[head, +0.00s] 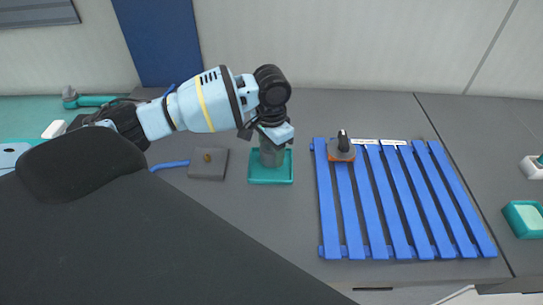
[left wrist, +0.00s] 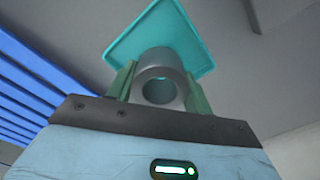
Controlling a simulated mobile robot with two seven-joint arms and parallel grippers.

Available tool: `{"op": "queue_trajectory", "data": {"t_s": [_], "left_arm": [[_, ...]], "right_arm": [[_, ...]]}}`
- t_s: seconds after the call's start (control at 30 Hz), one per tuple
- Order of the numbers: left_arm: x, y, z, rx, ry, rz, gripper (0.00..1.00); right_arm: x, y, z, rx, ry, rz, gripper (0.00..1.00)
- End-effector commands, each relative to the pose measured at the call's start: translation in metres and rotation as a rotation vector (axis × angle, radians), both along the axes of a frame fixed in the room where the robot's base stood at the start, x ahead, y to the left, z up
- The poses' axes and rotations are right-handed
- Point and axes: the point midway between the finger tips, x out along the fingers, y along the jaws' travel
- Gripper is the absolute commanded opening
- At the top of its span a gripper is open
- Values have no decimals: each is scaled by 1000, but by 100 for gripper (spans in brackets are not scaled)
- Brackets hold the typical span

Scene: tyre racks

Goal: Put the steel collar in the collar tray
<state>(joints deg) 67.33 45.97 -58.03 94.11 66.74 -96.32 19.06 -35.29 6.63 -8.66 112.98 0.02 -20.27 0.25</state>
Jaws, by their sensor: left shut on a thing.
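The steel collar (left wrist: 160,70) is a grey ring-shaped cylinder, seen from above in the left wrist view. My left gripper (left wrist: 161,92) is shut on it, with one green finger at each side. In the head view the collar (head: 268,157) shows below my left gripper (head: 270,143), upright over the teal collar tray (head: 271,179). The tray also shows behind the collar in the left wrist view (left wrist: 190,42). I cannot tell whether the collar touches the tray floor. My right gripper is not in view.
A blue slatted rack (head: 400,200) stands right of the tray, with a dark-handled orange-edged tool (head: 342,149) on it. A grey block (head: 208,164) lies left of the tray. A teal-rimmed container (head: 524,219) is at far right. Grey bench in front of the tray is clear.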

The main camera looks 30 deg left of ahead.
Motion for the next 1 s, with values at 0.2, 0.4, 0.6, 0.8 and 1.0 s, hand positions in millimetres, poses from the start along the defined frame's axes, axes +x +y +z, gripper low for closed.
{"op": "queue_trajectory", "data": {"t_s": [0.2, 0.4, 0.6, 0.8, 1.0], "left_arm": [[-1, 0, -25, 0, 1, 0, 16], [-1, 0, -24, 1, 0, 0, 16], [-1, 1, -28, 1, 0, 1, 55], [-1, 1, -28, 1, 1, 1, 73], [-1, 1, -28, 1, 1, 1, 73]], "right_arm": [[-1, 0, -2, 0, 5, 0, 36], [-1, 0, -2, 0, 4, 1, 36], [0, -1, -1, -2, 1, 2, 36], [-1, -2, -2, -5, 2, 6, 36], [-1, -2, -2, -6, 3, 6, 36]]}}
